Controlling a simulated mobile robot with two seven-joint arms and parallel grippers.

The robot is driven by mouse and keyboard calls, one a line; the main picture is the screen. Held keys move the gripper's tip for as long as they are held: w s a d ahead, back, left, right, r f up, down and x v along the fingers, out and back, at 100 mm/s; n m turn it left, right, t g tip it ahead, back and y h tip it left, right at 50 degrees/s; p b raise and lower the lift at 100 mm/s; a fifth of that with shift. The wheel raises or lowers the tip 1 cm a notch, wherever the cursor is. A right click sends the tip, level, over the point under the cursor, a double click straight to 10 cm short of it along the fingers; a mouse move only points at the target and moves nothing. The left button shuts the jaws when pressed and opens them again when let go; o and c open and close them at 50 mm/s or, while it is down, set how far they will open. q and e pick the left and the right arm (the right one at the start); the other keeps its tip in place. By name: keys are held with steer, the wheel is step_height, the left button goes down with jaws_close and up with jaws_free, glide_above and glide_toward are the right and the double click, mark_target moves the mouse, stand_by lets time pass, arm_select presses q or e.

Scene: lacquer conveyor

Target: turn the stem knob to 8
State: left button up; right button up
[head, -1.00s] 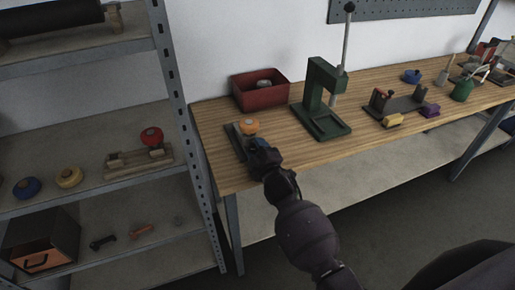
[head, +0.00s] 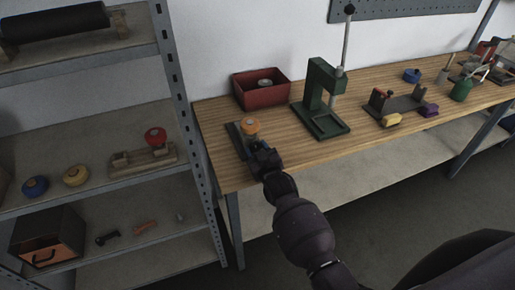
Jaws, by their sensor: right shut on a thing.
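No number or scale mark can be read at this size. My left gripper is not in view.
A red bin (head: 262,90) stands behind the fixture and a green press (head: 320,100) to its right. A clamp fixture (head: 400,102) and small blocks lie farther right. A metal shelf (head: 180,110) with several coloured knobs borders the bench's left. The bench's front middle is clear.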

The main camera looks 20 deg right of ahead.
steer(key=shift+m, duration=0.6)
steer(key=o, duration=0.9)
steer(key=shift+c, duration=0.2)
steer(key=s, duration=1)
steer(key=shift+s+d, duration=0.15)
steer(key=shift+s, duration=0.25)
steer(key=shift+f, duration=0.15)
steer(key=s+d+f+g, duration=0.2)
steer(key=s+f, duration=0.1)
steer(key=s, duration=0.4)
steer(key=s+d+f+g, duration=0.2)
steer(key=s, duration=0.4)
steer(key=s+d+f+m+g, duration=0.1)
steer(key=s+d+f+g, duration=0.1)
steer(key=s, duration=0.5)
steer(key=shift+s+d+f+h, duration=0.3)
steer(key=shift+d+f+h, duration=0.15)
steer(key=shift+f, duration=0.4)
